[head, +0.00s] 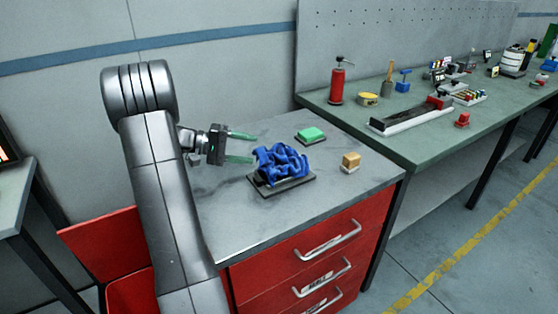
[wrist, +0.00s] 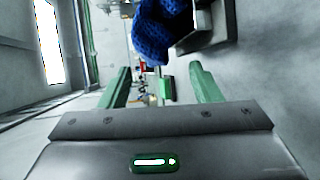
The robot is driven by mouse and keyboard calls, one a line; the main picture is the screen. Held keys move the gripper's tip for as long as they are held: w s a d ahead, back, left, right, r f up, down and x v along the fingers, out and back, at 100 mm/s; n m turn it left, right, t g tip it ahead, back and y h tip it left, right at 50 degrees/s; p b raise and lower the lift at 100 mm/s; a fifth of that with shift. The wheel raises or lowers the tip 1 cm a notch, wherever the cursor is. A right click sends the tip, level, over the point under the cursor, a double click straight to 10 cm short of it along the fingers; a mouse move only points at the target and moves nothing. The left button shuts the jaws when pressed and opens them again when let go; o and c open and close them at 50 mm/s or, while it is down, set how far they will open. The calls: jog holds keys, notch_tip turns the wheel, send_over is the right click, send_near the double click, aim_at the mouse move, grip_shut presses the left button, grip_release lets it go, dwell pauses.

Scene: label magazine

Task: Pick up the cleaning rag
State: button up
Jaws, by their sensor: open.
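The cleaning rag (head: 280,163) is a crumpled blue cloth. It lies on a dark flat tray (head: 290,190) on the grey cabinet top. My gripper (head: 243,147) is open and empty, its green fingers pointing right, to the left of the rag and close to it. In the wrist view the rag (wrist: 158,28) shows at the top middle, beyond the two green fingers (wrist: 162,88). I cannot tell from these frames whether a finger touches the rag.
A green block (head: 311,134) on a dark base sits behind the rag, and a tan block (head: 351,160) sits to its right. The red drawer cabinet (head: 300,265) stands against a green-topped workbench (head: 400,118) with a red bottle (head: 337,84) and several tools. Bare cabinet top lies in front of the rag.

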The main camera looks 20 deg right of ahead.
aim_at(265, 152)
jog(key=x, duration=0.5)
jog(key=shift+d+f+p, duration=0.1)
jog(key=shift+d+p, duration=0.25)
jog(key=shift+d, duration=0.05)
jog(key=shift+a, duration=0.1)
jog(key=c, duration=0.6)
